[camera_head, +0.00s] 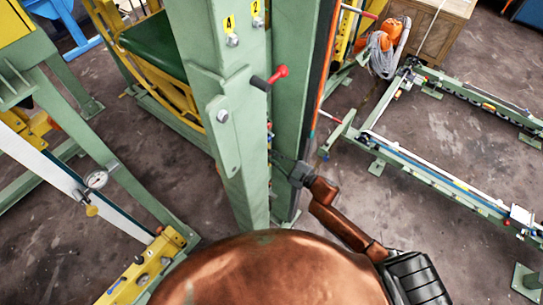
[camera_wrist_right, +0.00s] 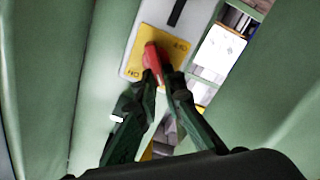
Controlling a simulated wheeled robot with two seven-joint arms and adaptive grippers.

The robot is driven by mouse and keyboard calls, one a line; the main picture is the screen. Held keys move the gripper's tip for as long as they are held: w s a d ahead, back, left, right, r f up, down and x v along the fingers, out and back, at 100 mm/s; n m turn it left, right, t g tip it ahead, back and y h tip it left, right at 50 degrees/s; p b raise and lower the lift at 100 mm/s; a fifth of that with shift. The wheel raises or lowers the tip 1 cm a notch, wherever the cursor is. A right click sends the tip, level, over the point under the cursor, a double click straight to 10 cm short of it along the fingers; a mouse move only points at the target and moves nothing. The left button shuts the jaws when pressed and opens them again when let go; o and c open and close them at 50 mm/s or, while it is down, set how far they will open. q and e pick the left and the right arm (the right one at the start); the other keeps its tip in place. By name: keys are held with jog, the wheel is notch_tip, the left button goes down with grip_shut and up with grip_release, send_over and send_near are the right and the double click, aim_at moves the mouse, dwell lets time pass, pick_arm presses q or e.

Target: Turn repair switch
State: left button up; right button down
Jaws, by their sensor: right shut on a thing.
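In the right wrist view, a red switch handle (camera_wrist_right: 152,58) sits on a yellow plate (camera_wrist_right: 177,45) marked "ON", set on a pale panel (camera_wrist_right: 134,62). The handle points down toward me, slightly tilted. My right gripper (camera_wrist_right: 161,82) has its two dark fingers closed around the handle's lower end. In the head view my right gripper (camera_head: 298,174) reaches in at the inner side of the green column (camera_head: 235,150). The fingertips and the switch are hidden there. My left gripper is not in view.
A red-tipped black lever (camera_head: 270,78) sticks out from the column's face, above my right gripper. Green walls (camera_wrist_right: 255,115) flank the switch closely. A green rail frame (camera_head: 430,170) lies on the floor at right. A yellow-ended beam (camera_head: 140,265) is at lower left.

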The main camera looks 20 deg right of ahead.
jog(key=shift+s+a+f+n+b, duration=0.1)
jog(key=shift+f+n+b, duration=0.15)
jog(key=shift+n+b, duration=1.15)
jog(key=shift+s+a+f+n+b, duration=0.2)
jog(key=shift+n+b, duration=0.55)
jog(key=shift+n, duration=1.25)
jog(key=shift+w+d+f+n+b, duration=0.1)
jog(key=shift+f+n+b, duration=0.2)
jog(key=shift+n+b, duration=1.1)
jog(key=shift+n, duration=0.5)
jog(key=c, duration=2)
grip_release()
jog(key=shift+c, duration=0.2)
jog(key=v, duration=1.1)
jog(key=shift+s+d, duration=0.3)
